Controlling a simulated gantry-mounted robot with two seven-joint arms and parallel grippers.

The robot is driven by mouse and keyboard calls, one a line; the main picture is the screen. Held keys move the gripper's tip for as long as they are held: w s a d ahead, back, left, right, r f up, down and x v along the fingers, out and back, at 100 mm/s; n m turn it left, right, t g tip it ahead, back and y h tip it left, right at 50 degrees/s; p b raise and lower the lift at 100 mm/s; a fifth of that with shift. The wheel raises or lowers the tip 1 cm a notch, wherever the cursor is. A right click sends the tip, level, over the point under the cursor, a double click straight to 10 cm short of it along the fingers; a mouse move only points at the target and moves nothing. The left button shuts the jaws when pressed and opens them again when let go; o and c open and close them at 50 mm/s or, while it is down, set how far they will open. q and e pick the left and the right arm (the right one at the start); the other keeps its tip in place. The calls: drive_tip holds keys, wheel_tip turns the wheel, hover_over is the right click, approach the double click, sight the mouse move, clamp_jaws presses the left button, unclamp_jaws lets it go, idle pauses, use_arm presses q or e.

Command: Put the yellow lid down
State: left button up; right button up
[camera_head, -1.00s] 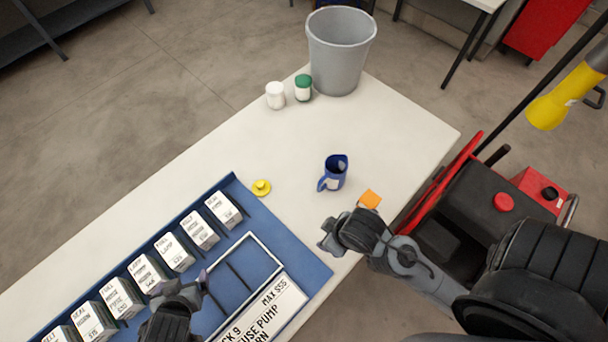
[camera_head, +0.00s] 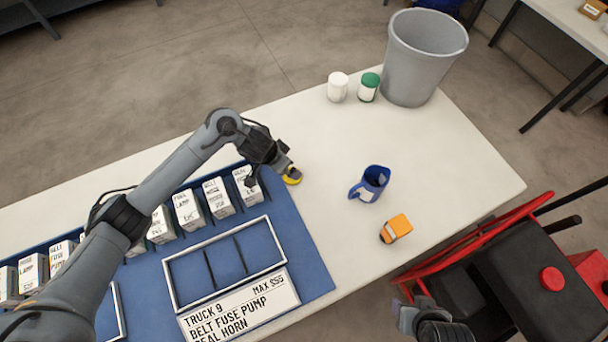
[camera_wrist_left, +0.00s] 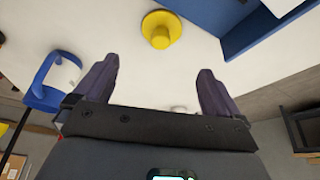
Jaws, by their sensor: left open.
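The yellow lid (camera_head: 292,178) is a small disc with a raised knob, lying on the white table just off the blue mat's far right corner. In the left wrist view the lid (camera_wrist_left: 160,30) lies beyond the fingertips, roughly in line with the gap between them. My left gripper (camera_head: 272,172) is open and empty, close to the lid and partly covering it in the head view. Its two fingers (camera_wrist_left: 155,75) are spread wide. My right gripper (camera_head: 412,312) is at the table's front right side, away from the lid; its jaw state is unclear.
White (camera_head: 338,88) and green-lidded (camera_head: 368,87) jars and a grey bin (camera_head: 422,60) are at the back. Labelled boxes (camera_head: 217,197) line the blue mat (camera_head: 310,270). Table between lid and mug is clear.

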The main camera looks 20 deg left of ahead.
use_arm(q)
drive_tip(key=b+x, duration=0.1)
drive_tip(key=x, duration=0.3)
drive_tip(key=shift+f, duration=0.15)
drive_tip(key=b+x, duration=0.1)
drive_tip(key=x, duration=0.1)
drive_tip(key=b+x, duration=0.1)
drive_tip(key=x, duration=0.1)
drive_tip(key=shift+s+a+f+b, duration=0.1)
drive_tip(key=shift+s+a+b, duration=0.05)
drive_tip(key=shift+s+b, duration=0.2)
drive_tip(key=shift+w+f, duration=0.25)
drive_tip(key=shift+f, duration=0.3)
drive_tip(key=c, duration=1.1)
drive_tip(key=shift+r, duration=0.1)
